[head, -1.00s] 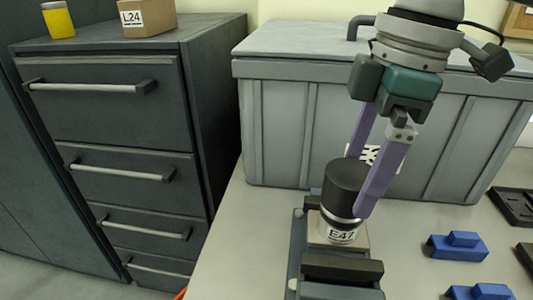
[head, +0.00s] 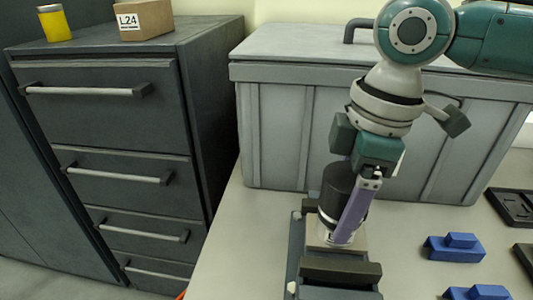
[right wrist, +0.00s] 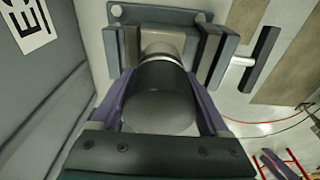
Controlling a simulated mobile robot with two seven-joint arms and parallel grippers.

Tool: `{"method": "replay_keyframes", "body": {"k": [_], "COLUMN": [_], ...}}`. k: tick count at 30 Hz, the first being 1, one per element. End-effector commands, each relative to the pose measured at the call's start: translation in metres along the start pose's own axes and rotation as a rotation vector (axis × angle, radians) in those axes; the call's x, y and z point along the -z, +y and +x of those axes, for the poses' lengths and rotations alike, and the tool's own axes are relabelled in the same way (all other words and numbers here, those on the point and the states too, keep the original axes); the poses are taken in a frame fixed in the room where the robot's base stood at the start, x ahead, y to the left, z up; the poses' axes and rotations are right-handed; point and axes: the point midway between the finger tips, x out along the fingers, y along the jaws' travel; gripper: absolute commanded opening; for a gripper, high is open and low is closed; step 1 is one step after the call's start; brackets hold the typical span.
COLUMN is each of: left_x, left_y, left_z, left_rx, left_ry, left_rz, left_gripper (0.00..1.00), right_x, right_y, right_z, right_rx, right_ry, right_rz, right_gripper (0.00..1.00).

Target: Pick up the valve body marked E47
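The valve body (head: 338,186) is a dark cylinder with a pale ring and a light lower part, standing upright in a dark vise-like fixture (head: 340,270) on the table. Its E47 label is mostly hidden behind a finger in the head view. My right gripper (head: 352,215) reaches down over it, with purple fingers on either side. The right wrist view shows the valve body (right wrist: 160,98) between both fingers, with no clear gap; I cannot tell whether they press on it. My left gripper is not in view.
A large grey lidded crate (head: 290,130) stands close behind the fixture. A dark drawer cabinet (head: 110,110) at the left bears a yellow-bodied jar (head: 55,24) and a box marked L24 (head: 144,20). Blue blocks (head: 455,248) and a black tray (head: 512,205) lie to the right.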

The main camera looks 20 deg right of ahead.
Motion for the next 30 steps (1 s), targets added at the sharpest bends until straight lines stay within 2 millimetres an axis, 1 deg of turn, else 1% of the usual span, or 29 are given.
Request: {"method": "replay_keyframes", "body": {"k": [1,2,18,30], "left_x": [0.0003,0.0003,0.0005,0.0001], "left_y": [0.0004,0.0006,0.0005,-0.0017], "left_z": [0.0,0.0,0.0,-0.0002], "left_rx": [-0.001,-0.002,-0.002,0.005], "left_ry": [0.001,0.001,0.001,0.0], "left_rz": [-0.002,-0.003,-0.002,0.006], "left_gripper": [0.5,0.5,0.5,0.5], "right_x": [0.0,0.0,0.0,0.0007], "right_y": [0.0,0.0,0.0,0.0005], "right_z": [-0.0001,-0.0001,-0.0003,-0.0012], "right_rx": [0.0,0.0,0.0,-0.001], "right_ry": [0.0,0.0,0.0,0.002], "right_rz": [0.0,0.0,0.0,0.0], "right_gripper": [0.65,0.62,0.01,0.0]}}
